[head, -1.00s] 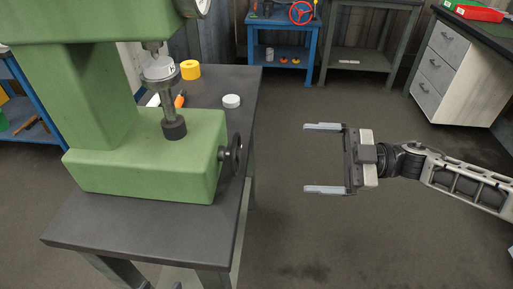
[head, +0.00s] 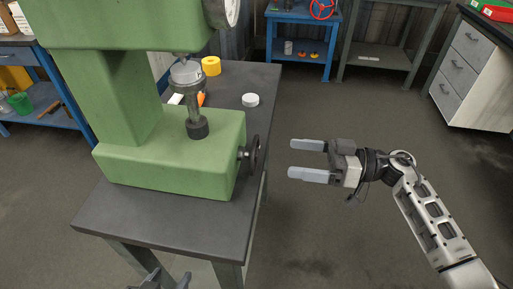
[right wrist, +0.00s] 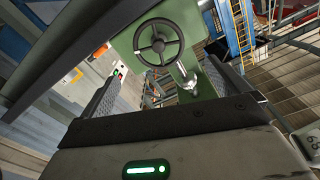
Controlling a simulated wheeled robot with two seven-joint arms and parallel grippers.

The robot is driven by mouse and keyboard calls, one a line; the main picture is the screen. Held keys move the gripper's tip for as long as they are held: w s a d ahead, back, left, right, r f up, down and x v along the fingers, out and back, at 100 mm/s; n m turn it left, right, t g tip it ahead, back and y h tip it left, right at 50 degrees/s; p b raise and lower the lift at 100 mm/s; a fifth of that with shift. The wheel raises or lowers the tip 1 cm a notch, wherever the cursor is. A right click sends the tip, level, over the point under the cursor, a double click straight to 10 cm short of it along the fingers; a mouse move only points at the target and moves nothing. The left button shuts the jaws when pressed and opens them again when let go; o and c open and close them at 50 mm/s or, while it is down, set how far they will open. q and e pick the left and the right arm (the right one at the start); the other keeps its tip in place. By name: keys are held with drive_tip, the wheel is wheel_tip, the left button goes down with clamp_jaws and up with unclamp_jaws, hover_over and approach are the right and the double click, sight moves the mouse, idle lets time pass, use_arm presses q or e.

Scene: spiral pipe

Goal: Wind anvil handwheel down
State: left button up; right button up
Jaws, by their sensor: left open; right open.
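The dark anvil handwheel (head: 250,154) shows nearly edge-on at the right side of the green machine's base (head: 170,160). It faces the right wrist view (right wrist: 159,43) as a ring with spokes and a hub. The dark anvil post (head: 196,112) rises from the base and carries a pale round piece (head: 186,75) under the machine's head. My right gripper (head: 291,159) is open and empty, right of the handwheel and apart from it, fingers pointing toward it. Only the tip of my left gripper (head: 165,281) shows at the bottom edge, open, by the bench leg.
The machine stands on a dark-topped bench (head: 150,225). A yellow roll (head: 211,66) and a white disc (head: 250,100) lie behind it. A blue bench (head: 300,42) and a drawer cabinet (head: 465,75) stand at the back. The floor right of the bench is clear.

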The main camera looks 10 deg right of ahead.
sight(257, 152)
drive_tip(key=x, duration=0.9)
drive_tip(key=shift+w+a+f, duration=0.1)
drive_tip(key=shift+w+a, duration=0.05)
drive_tip(key=shift+a, duration=0.2)
drive_tip(key=shift+c, duration=0.3)
drive_tip(key=shift+p, duration=0.3)
drive_tip(key=c, duration=0.9)
